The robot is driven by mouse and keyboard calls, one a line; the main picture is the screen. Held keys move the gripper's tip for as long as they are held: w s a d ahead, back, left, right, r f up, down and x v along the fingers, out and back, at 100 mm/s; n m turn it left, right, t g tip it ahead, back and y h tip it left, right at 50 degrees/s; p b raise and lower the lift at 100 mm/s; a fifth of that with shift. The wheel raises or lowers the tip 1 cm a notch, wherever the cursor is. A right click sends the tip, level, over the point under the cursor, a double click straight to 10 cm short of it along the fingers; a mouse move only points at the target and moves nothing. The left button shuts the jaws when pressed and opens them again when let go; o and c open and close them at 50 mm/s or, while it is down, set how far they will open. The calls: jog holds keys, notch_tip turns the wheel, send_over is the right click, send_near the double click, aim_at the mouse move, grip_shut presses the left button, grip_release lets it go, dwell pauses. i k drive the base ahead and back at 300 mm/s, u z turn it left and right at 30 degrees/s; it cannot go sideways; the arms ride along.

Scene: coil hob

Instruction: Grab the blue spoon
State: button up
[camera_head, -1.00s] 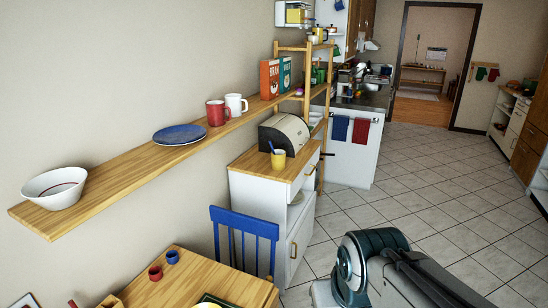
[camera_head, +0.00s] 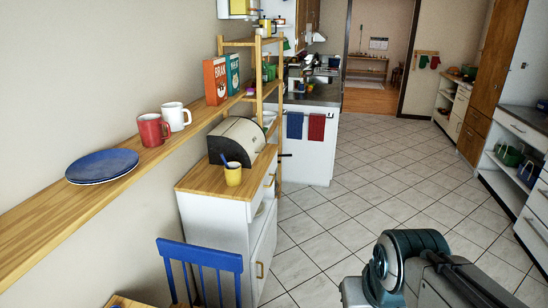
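A blue handle (camera_head: 225,158), which looks like the blue spoon, sticks up and to the left out of a yellow mug (camera_head: 233,176). The rest of it is hidden inside the mug. The mug stands on the wooden top of a white cabinet (camera_head: 204,180), in front of a bread box. My arm shows at the lower right, well apart from the mug. My gripper is out of view.
A bread box (camera_head: 236,141) stands behind the mug. A wall shelf (camera_head: 58,212) with a blue plate (camera_head: 102,166) and mugs runs along the left. A blue chair (camera_head: 201,262) stands before the cabinet. Tiled floor (camera_head: 340,200) is clear to the right.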

aim_at(228, 167)
jog(key=z, duration=0.45)
jog(key=i, duration=1.55)
jog(key=u, duration=0.6)
jog(key=i, duration=1.05)
jog(key=u, duration=1.1)
jog(key=i, duration=0.25)
jog(key=u, duration=0.2)
